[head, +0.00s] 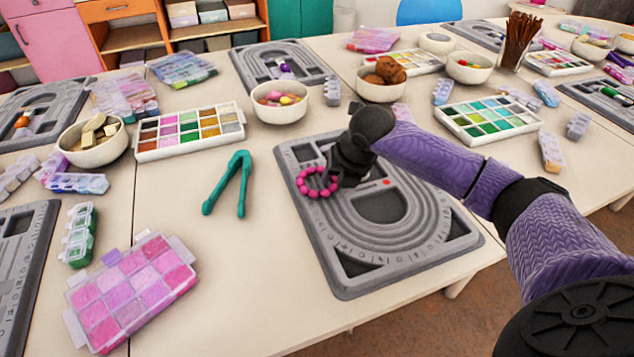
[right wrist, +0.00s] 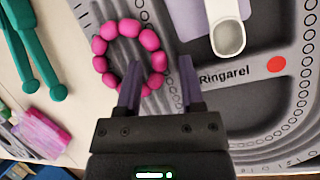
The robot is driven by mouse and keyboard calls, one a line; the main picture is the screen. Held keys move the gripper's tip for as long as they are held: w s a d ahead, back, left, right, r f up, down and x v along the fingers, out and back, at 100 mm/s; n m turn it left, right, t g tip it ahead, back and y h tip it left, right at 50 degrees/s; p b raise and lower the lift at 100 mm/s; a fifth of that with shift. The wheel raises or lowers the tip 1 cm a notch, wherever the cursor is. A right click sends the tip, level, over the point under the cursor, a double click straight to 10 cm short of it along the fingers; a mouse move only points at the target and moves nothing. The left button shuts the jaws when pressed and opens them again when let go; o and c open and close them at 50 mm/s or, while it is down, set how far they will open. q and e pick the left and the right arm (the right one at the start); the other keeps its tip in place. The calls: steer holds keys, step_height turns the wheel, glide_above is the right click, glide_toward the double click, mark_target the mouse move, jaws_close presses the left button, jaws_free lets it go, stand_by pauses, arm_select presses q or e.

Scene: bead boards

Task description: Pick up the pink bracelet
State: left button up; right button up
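The pink bracelet (head: 302,186) is a ring of round pink beads at the left side of a grey bead board (head: 440,262). In the right wrist view the bracelet (right wrist: 149,40) is whole and lies ahead of the fingers. My right gripper (head: 338,170) is low over the board, right beside the bracelet. In the right wrist view my right gripper (right wrist: 160,82) is open, its two fingers apart. The left finger overlaps the lower right beads; I cannot tell whether it touches them. Nothing is held between the fingers. My left gripper is out of view.
Teal tongs (head: 243,185) lie on the table left of the board. A white scoop (right wrist: 228,38) lies on the board right of the fingers. A bowl of beads (head: 280,112) and a bead tray (head: 187,149) stand behind. A pink bead box (head: 130,290) is front left.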

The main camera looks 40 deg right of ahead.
jaws_close()
steer(key=shift+r, duration=0.1)
